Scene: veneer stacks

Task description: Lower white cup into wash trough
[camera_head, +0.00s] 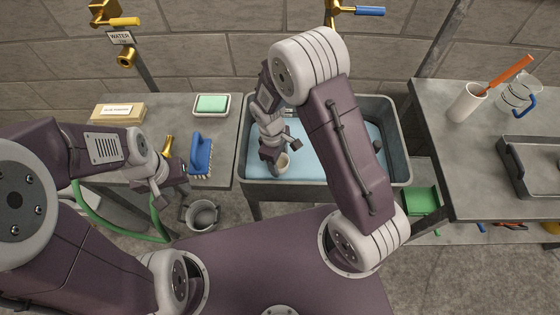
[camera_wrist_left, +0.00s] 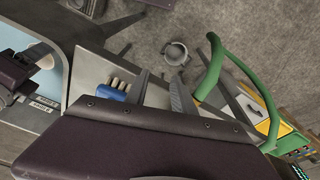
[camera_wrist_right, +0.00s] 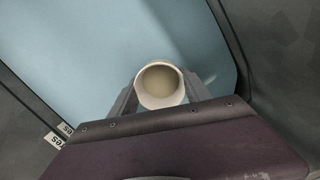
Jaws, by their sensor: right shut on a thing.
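The white cup (camera_head: 283,163) is held by my right gripper (camera_head: 277,160) inside the outline of the wash trough (camera_head: 402,150), over its blue water (camera_head: 310,172). In the right wrist view the cup (camera_wrist_right: 160,86) sits between both fingers, its round opening facing the camera. The cup also shows at the left edge of the left wrist view (camera_wrist_left: 45,62). I cannot tell whether its base touches the water. My left gripper (camera_head: 172,192) is left of the trough, near the side table's front edge. Its fingers (camera_wrist_left: 160,92) are apart and empty.
A blue brush (camera_head: 201,155), a green soap in a dish (camera_head: 212,104) and a box (camera_head: 118,111) are on the left table. A grey bucket (camera_head: 202,215) stands on the floor below. The right table holds a white holder (camera_head: 467,102), a glass jug (camera_head: 518,95) and a grey tray (camera_head: 535,165).

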